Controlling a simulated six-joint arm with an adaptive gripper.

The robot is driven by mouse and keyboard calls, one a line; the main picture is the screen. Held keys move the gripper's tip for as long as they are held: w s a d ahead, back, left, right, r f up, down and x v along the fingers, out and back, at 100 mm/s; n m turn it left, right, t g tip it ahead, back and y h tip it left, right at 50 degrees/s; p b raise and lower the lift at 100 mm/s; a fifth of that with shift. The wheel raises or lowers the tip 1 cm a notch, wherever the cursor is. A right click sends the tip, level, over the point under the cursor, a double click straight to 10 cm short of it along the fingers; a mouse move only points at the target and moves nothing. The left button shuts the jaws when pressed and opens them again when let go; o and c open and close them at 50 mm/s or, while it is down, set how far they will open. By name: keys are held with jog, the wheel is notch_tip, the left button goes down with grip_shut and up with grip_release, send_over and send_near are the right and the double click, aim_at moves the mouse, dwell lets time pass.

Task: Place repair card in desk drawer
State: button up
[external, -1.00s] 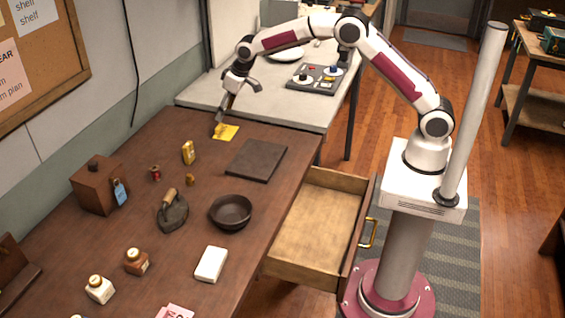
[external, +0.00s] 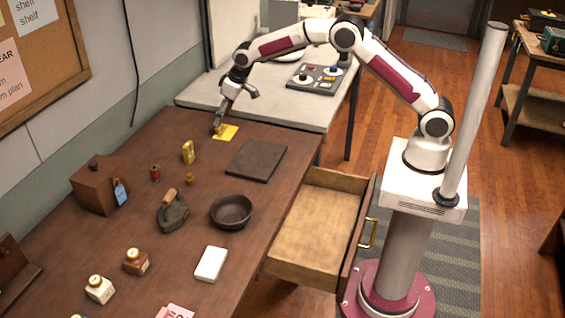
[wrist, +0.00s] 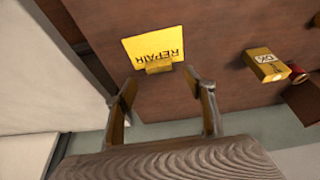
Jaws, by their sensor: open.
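The yellow repair card (external: 228,132) is at the far end of the brown desk. In the wrist view the repair card (wrist: 152,46) shows the word REPAIR, with a small yellow block or tab (wrist: 159,66) at its near edge. My gripper (external: 220,127) is at the card's left edge in the external view. In the wrist view my open gripper (wrist: 165,85) has its two fingers spread on either side of the tab, with nothing between them. Whether the fingers touch the desk, I cannot tell. The desk drawer (external: 318,225) is pulled open on the desk's right side and looks empty.
On the desk (external: 130,205) are a dark flat board (external: 257,160), a dark bowl (external: 231,212), an iron (external: 173,212), a yellow box (external: 188,152), a wooden box (external: 98,186) and a white block (external: 211,263). A grey table (external: 205,92) adjoins the far end.

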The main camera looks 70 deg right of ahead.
jog(key=shift+x, duration=2.55)
jog(key=shift+d, duration=0.1)
jog(key=c, duration=1)
jog(key=shift+o, duration=0.2)
jog(key=shift+r, duration=0.15)
notch_tip(320, 180, up, 10)
